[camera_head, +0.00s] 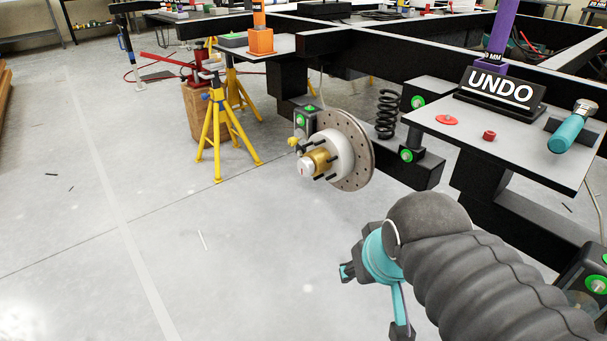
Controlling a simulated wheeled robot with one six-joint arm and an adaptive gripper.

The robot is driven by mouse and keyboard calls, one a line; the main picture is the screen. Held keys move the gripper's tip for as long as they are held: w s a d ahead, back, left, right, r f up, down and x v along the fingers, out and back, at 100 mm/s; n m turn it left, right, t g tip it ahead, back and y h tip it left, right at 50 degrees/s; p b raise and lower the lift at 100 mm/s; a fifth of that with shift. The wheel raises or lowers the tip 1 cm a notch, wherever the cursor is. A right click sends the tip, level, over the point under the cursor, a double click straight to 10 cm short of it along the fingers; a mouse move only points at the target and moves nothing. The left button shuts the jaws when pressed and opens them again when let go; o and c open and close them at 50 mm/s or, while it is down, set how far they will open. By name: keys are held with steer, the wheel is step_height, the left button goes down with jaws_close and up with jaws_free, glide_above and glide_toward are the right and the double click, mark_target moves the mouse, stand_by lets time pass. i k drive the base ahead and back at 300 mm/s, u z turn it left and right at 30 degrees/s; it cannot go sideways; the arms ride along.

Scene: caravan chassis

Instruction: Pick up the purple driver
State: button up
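The purple driver (500,32) stands upright at the upper right, behind a black sign that reads UNDO (502,90). Its top is cut off by the picture edge, and its lower end is partly hidden by the sign. White lettering ending in "MM" shows on it. My gripper (373,302), teal and black, is at the lower centre, over the floor, well below and to the left of the driver. Its two dark fingertips look spread apart with nothing between them.
A grey shelf (430,118) under the sign holds a red disc (447,120), a small red cap (489,136) and a teal-handled tool (572,126). A brake disc (357,150) and coil spring (387,115) stand left of it. Yellow stands (217,137) are farther left. The left floor is mostly clear.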

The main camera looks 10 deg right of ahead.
mark_target(505, 18)
steer(key=i, duration=0.6)
steer(key=z, duration=3.05)
steer(key=k, duration=0.65)
steer(key=u, duration=1.45)
